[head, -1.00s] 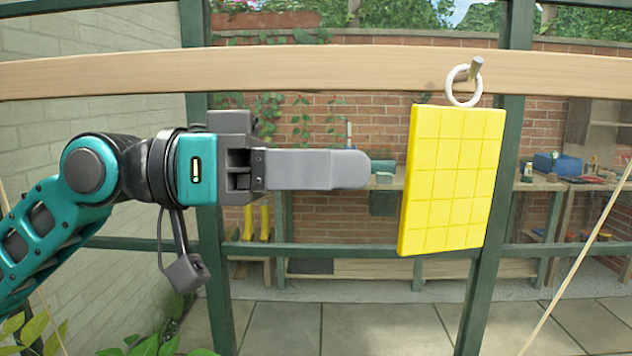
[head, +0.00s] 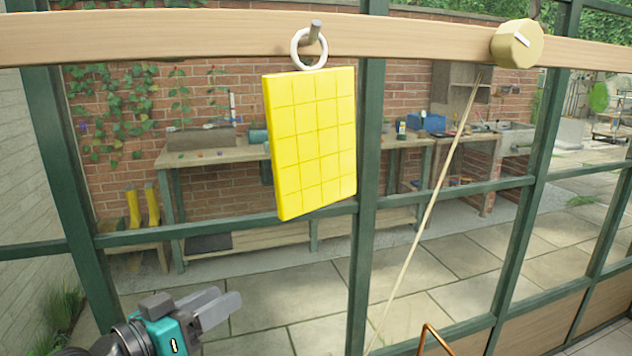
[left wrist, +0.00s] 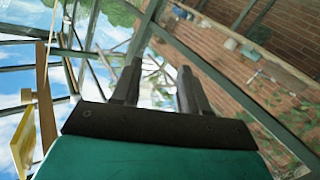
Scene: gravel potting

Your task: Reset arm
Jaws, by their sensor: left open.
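My left gripper (head: 222,308) is low in the head view, left of centre, below and to the left of the yellow gridded card. It is open and empty. In the left wrist view its two dark fingers (left wrist: 157,90) stand apart with nothing between them. The yellow card (head: 312,145) hangs by a white ring (head: 309,48) from a peg on the wooden beam (head: 180,38). A yellow piece, probably the card's edge, shows at the left of the left wrist view (left wrist: 46,105). My right gripper is not in view.
Green posts (head: 366,200) and rails frame the glasshouse wall behind the card. A copper-coloured bent rod (head: 430,335) shows at the bottom.

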